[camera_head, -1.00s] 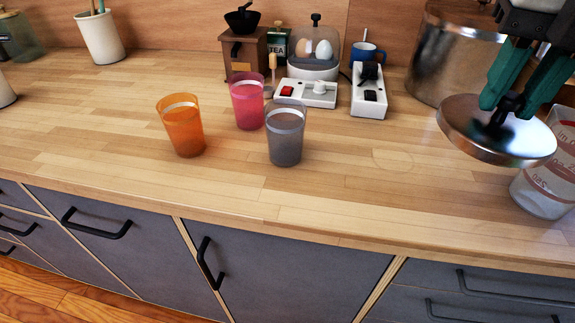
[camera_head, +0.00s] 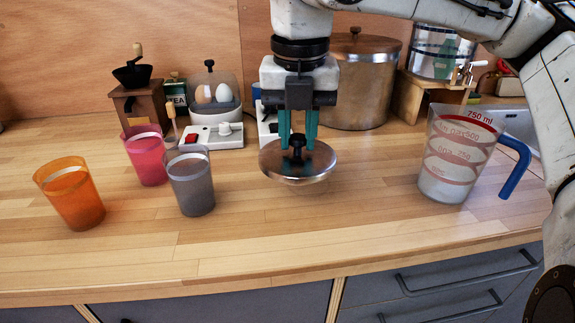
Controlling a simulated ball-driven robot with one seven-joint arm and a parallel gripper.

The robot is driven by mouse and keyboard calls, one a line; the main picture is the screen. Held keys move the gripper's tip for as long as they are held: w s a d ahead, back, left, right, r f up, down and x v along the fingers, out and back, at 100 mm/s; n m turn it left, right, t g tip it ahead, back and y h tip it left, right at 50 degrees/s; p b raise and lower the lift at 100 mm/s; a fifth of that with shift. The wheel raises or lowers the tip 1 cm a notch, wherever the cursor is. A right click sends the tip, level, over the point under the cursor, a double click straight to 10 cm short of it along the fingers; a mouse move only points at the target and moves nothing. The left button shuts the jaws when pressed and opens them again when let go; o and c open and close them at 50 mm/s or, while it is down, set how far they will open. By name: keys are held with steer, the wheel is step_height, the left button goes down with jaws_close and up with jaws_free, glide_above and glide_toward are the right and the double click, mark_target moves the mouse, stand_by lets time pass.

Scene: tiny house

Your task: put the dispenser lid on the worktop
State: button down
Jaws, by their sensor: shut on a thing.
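The dispenser lid (camera_head: 318,165) is a round silver metal disc with a black knob on top. My gripper (camera_head: 298,140) has two green fingers shut on the black knob. The lid hangs from the gripper, roughly level, over the wooden worktop (camera_head: 330,225). How wide the gap between lid and wood is, I cannot tell for certain.
Orange (camera_head: 72,200), pink (camera_head: 147,160) and grey (camera_head: 191,185) cups stand to the left. A measuring jug (camera_head: 447,155) with a blue handle stands to the right. A grinder (camera_head: 140,100) and egg cooker (camera_head: 213,100) stand behind. The front worktop between grey cup and jug is clear.

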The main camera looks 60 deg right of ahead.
mark_target(288, 158)
steer(key=shift+w+f, duration=0.55)
steer(key=shift+f, duration=0.1)
steer(key=f+b, duration=0.2)
steer(key=f, duration=0.1)
steer(key=shift+w+d+f, duration=0.1)
steer(key=shift+w+d, duration=0.05)
steer(key=shift+w, duration=0.25)
steer(key=shift+f, duration=0.4)
steer(key=shift+f, duration=0.1)
steer(key=c, duration=0.9)
jaws_free()
steer(key=r+p, duration=0.1)
steer(key=r, duration=0.3)
steer(key=a+r+p, duration=0.1)
steer(key=r+p, duration=0.1)
steer(key=r, duration=0.2)
steer(key=r+p, duration=0.1)
steer(key=r, duration=0.3)
steer(key=shift+s+a+r, duration=0.1)
steer(key=shift+s+a, duration=0.05)
steer(key=shift+s, duration=0.2)
